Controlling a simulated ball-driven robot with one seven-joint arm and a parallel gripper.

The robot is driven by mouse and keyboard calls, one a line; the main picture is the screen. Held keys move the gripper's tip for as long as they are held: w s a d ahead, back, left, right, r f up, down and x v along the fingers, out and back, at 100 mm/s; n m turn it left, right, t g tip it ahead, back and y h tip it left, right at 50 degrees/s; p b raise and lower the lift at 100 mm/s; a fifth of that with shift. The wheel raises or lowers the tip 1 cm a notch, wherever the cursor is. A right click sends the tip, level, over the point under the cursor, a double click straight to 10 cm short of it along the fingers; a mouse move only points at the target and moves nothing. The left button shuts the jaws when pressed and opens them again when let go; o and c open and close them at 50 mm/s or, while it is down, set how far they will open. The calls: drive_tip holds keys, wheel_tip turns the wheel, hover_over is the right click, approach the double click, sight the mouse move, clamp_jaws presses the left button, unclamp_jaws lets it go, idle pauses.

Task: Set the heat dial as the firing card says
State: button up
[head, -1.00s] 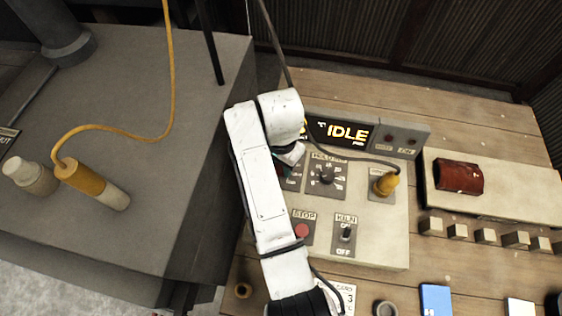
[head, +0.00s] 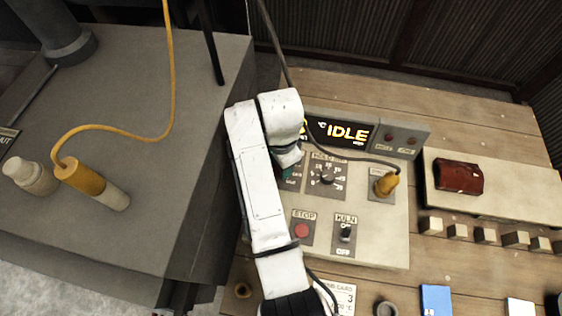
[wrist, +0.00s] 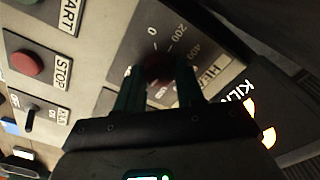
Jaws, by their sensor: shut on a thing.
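The heat dial (wrist: 158,68) is in the wrist view, dark and blurred, on a panel marked 0, 200 and 400 with a HEAT label (wrist: 212,77). My gripper (wrist: 156,78) is shut on the dial, one finger on each side. The fingers cover much of the dial, and its pointer cannot be read. In the head view my arm hides the dial. The firing card (head: 346,298) lies at the bottom of the head view, partly behind my arm. A 3 and a °C show on it; the rest is hidden or too small.
The display (head: 342,132) reads IDLE. The hold dial (head: 326,176), the red STOP button (head: 302,230), the kiln switch (head: 346,232) and a yellow plug (head: 385,184) sit close to my gripper. A cable arches over the panel. A dark red roll (head: 458,177) lies to the right.

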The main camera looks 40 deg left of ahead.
drive_tip(key=o, duration=1)
drive_tip(key=shift+o, duration=0.2)
drive_tip(key=shift+r, duration=0.1)
wheel_tip(320, 180, up, 8)
drive_tip(key=shift+a+r+b, duration=0.1)
drive_tip(key=shift+r+b, duration=0.1)
drive_tip(key=shift+b, duration=0.45)
wheel_tip(320, 180, up, 2)
drive_tip(key=shift+r+p, duration=0.1)
drive_tip(key=shift+p, duration=0.5)
